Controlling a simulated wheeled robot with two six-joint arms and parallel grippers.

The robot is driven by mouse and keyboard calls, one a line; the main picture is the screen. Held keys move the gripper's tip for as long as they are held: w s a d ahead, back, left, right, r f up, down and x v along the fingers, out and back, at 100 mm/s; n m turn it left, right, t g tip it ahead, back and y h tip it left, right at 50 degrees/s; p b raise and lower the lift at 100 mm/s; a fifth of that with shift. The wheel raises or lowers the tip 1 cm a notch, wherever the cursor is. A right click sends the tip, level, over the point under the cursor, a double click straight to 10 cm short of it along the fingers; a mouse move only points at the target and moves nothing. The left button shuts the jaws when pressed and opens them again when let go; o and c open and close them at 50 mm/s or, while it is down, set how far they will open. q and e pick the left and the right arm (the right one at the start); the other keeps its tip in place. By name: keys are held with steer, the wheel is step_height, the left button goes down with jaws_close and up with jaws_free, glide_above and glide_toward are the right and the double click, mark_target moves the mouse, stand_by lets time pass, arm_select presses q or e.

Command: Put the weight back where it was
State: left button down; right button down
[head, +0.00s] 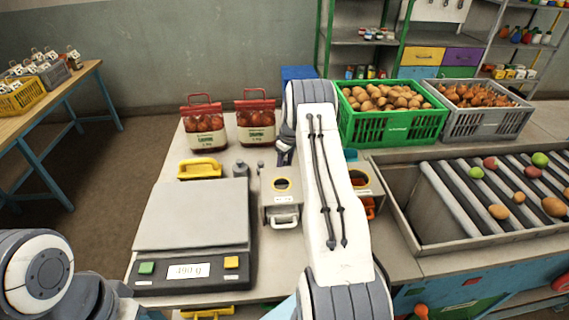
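A small grey weight (240,170) with a knob on top stands upright on the table behind the scale, beside a yellow-handled tool (200,168). The scale (192,217) has a bare pan, and its blurred display seems to read about 490 g. My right arm reaches across the middle. A dark part of its wrist shows just right of the weight, but its fingers are hidden behind the arm or too small to make out. My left arm is at the lower left, and its gripper is not visible.
Two red-topped sacks (204,128) (256,122) stand at the back. Grey boxes with round openings (282,200) sit mid-table. A green crate of potatoes (390,128), a grey crate of onions (475,122) and a roller tray (440,245) fill the right.

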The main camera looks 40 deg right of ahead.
steer(key=shift+c, duration=1.1)
jaws_free()
steer(key=shift+f, duration=0.1)
